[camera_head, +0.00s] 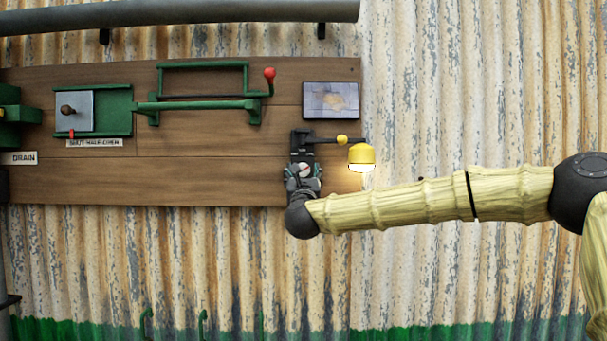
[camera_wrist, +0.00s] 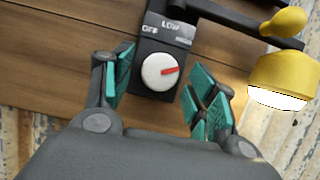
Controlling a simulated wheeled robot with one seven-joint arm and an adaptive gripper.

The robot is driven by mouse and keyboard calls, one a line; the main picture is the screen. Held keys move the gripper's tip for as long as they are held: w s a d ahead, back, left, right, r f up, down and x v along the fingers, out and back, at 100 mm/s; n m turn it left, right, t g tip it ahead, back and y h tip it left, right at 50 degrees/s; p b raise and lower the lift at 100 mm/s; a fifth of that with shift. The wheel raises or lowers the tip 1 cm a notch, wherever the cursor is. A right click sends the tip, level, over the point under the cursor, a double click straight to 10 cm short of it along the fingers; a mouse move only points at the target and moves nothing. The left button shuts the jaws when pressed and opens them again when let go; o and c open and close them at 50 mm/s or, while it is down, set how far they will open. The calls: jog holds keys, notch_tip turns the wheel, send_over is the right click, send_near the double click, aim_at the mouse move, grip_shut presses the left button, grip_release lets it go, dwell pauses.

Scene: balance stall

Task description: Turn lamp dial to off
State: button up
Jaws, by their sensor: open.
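The lamp dial (camera_wrist: 158,72) is a round white knob with a red pointer line on a black plate in the wrist view. OFF is lettered at the plate's upper left and LOW at its top; a third label at the right is too blurred to read. The red line points right, below that third label, away from OFF. My gripper (camera_wrist: 165,88) is open, with its green-padded fingers on either side of the dial and apart from it. In the head view my gripper (camera_head: 303,175) largely covers the dial. The yellow lamp (camera_head: 361,155) is lit; it also shows in the wrist view (camera_wrist: 283,75).
The dark lamp arm with a yellow knob (camera_head: 342,140) juts right from above the dial. A small picture panel (camera_head: 331,100), a green rail with a red-knobbed lever (camera_head: 269,74) and a green slide box (camera_head: 93,110) are on the wooden board. The corrugated wall at right is clear.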

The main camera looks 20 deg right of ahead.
jog(key=c, duration=1)
jog(key=shift+c, duration=0.2)
